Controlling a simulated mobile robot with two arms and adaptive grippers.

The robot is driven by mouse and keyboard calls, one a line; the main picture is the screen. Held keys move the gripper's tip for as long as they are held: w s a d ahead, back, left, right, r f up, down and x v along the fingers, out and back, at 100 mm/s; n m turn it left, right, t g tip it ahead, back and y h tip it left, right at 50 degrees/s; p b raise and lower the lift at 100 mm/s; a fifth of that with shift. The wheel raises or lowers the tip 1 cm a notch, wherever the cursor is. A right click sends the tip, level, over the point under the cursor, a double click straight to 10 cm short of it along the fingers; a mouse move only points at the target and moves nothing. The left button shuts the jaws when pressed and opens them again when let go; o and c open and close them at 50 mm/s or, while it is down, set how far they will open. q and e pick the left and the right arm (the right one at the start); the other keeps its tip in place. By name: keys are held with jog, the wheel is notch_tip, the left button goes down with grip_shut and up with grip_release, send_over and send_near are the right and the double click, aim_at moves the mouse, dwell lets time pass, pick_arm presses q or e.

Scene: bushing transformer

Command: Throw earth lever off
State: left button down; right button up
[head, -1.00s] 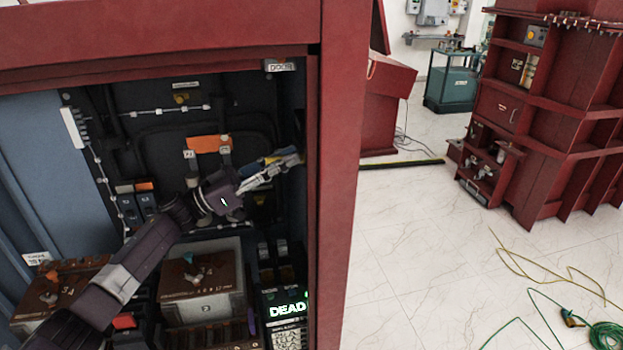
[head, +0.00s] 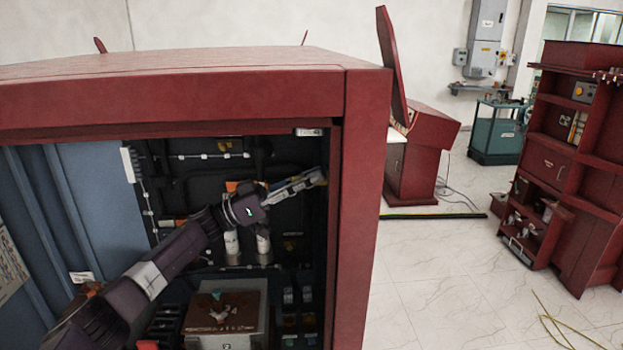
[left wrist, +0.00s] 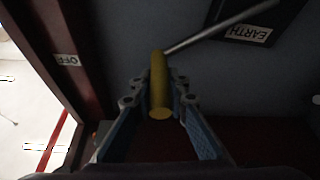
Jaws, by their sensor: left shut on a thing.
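The earth lever shows in the left wrist view as a yellow grip (left wrist: 159,84) on a thin metal rod (left wrist: 222,28). The rod runs up right to a dark part with an EARTH label (left wrist: 248,34). An OFF label (left wrist: 67,60) is on the left of that view. My left gripper (left wrist: 158,86) is shut on the yellow grip, one finger on each side. In the head view my left gripper (head: 318,178) is inside the red cabinet (head: 364,200), close to its right wall; the lever is not clear there. My right gripper is not in view.
My left arm reaches through the cabinet's open front. A brown-topped unit (head: 224,309) stands low inside, below the arm. A second red cabinet (head: 580,150) and a teal stand (head: 497,132) are to the right. Pale floor between them is mostly clear.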

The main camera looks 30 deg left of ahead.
pick_arm(q)
jog(key=shift+a+f, duration=0.1)
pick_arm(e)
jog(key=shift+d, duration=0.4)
pick_arm(q)
jog(key=c, duration=2.2)
grip_release()
jog(key=o, duration=0.4)
jog(key=shift+w+a+f, duration=0.1)
jog(key=shift+w+f, duration=0.05)
jog(key=shift+w, duration=0.05)
jog(key=shift+c, duration=0.2)
jog(key=shift+s, duration=0.1)
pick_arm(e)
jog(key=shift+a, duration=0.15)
pick_arm(q)
jog(key=shift+s+a+f, duration=0.1)
jog(key=shift+s+a, duration=0.1)
jog(key=v, duration=1.1)
jog(key=shift+a, duration=0.2)
jog(key=shift+f, duration=0.1)
